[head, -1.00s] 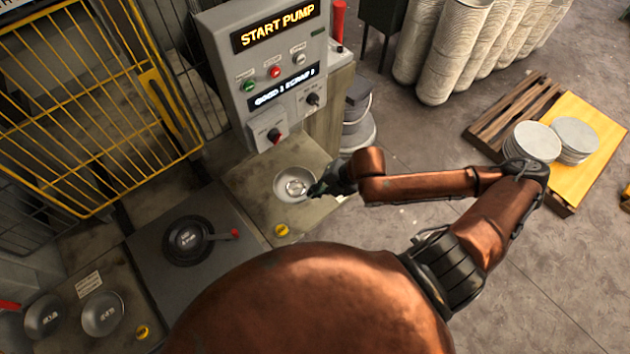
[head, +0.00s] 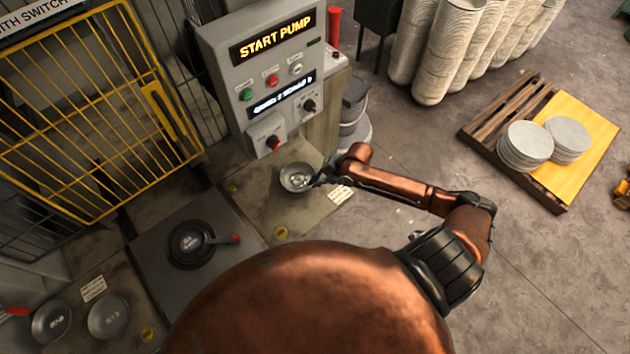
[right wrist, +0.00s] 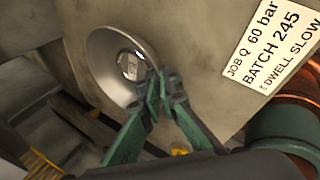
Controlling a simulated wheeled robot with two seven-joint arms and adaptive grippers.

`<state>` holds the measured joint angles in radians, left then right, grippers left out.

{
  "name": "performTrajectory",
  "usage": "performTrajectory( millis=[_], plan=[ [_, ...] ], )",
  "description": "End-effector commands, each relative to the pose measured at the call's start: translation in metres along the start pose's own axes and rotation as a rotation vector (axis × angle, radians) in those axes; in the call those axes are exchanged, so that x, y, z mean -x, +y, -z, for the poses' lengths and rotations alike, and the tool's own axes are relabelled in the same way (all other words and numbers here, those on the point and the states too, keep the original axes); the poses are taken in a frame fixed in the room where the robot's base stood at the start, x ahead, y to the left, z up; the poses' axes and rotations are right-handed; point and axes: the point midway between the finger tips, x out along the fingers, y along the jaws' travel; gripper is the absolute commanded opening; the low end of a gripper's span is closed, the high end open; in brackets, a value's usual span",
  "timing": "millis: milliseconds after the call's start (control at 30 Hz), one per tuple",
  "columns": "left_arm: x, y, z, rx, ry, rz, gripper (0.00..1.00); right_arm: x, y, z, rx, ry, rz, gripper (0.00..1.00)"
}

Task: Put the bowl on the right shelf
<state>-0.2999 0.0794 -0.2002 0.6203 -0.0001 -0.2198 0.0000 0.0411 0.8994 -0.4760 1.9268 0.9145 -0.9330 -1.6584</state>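The silver bowl (head: 297,177) with a pale label inside is over the right shelf (head: 305,215), below the control console. It looks slightly tilted and perhaps a little above the surface; any gap is hard to tell. My right gripper (head: 322,176) is at the bowl's right rim. In the right wrist view, the bowl (right wrist: 115,65) has its near rim between the closed green fingertips of my right gripper (right wrist: 158,88). My left gripper is not in view.
Two more bowls (head: 108,317) (head: 52,318) are at the lower left. The console (head: 265,75) stands behind the shelf, and a yellow cage gate (head: 95,110) is at the left. Paper label (head: 341,193) lies beside the bowl.

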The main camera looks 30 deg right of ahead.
Motion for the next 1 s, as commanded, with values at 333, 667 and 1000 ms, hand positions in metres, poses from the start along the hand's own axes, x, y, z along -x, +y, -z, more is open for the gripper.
performTrajectory(
  millis=[333, 667, 1000],
  plan=[
    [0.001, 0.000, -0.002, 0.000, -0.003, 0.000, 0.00, -0.004, -0.003, 0.000, 0.002, -0.001, 0.001, 0.09],
    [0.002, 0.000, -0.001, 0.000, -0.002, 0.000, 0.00, -0.003, -0.002, -0.001, 0.002, -0.001, 0.000, 0.22],
    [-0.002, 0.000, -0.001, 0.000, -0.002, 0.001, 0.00, 0.017, -0.003, -0.002, 0.003, -0.003, 0.001, 0.22]
  ],
)
